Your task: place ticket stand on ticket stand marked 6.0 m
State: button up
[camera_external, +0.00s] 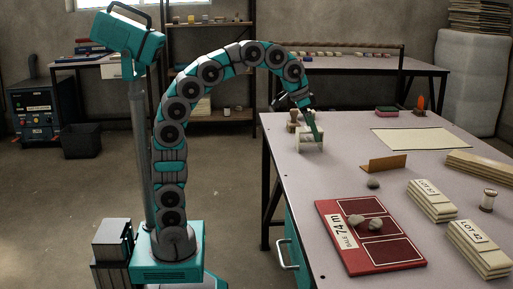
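My gripper (315,131) is at the far left part of the table, pointing down. Its fingers reach a small pale stand-like object (310,146); I cannot tell whether they grip it or are just in front of it. A brown wooden angled stand (385,164) stands mid-table, apart from my gripper. I see no readable marking of 6.0 m.
Another stone (373,183) lies behind the red board. Labelled stacks (431,202) (479,249) and a spool (488,200) are at the right. A cream sheet (421,139) lies at the back. A brown stamp-like object (294,117) stands beside my gripper. Mid-left table is clear.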

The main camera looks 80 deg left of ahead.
jog(key=shift+o, duration=0.8)
jog(key=shift+r, duration=0.2)
jog(key=v, duration=1.2)
jog(key=shift+p, duration=0.4)
jog(key=s+d+f+g+p, duration=0.3)
jog(key=s+f+p, duration=0.2)
jog(key=s+f, duration=0.7)
jog(key=s+d+f+g+p, duration=0.3)
jog(key=s+f, duration=0.9)
jog(key=s, duration=0.4)
jog(key=shift+s+f+p, duration=0.35)
jog(key=shift+p, duration=0.55)
